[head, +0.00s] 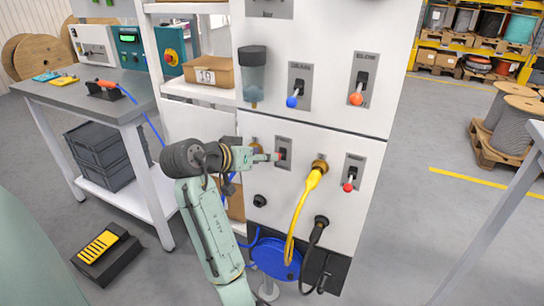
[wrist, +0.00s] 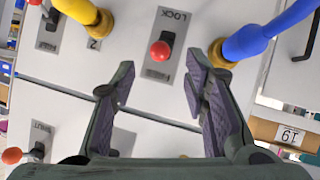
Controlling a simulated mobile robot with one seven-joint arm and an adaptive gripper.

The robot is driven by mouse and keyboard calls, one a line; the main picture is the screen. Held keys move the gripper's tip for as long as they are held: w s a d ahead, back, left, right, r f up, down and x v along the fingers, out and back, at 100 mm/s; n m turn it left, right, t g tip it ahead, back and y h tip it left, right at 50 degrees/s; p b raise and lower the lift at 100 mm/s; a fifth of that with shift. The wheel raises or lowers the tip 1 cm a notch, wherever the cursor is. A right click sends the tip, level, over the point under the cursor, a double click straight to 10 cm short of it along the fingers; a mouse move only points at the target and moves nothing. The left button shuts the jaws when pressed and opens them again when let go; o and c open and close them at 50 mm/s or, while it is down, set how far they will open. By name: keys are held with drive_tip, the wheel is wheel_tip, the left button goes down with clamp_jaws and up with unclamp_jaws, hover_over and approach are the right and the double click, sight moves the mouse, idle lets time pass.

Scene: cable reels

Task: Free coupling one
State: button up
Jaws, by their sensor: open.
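My gripper (head: 274,157) is open and empty, facing the lower panel of the white cabinet. In the wrist view its fingertips (wrist: 158,82) stand either side of a red-knobbed lever (wrist: 160,50) on a grey plate marked LOCK; contact cannot be told. In the head view this lever's plate (head: 284,142) shows just beyond the fingertips. A blue hose end on a brass coupling (wrist: 222,54) is beside the right finger in the wrist view; my gripper mostly hides it in the head view. A yellow hose on a brass coupling (head: 320,165), labelled 2 in the wrist view, is on the lever's other side.
Another red lever (head: 348,187) is right of the yellow hose. Blue (head: 292,102) and orange (head: 356,98) levers are above. A grey workbench (head: 95,95) stands left.

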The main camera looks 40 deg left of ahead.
drive_tip(key=shift+v, duration=2.3)
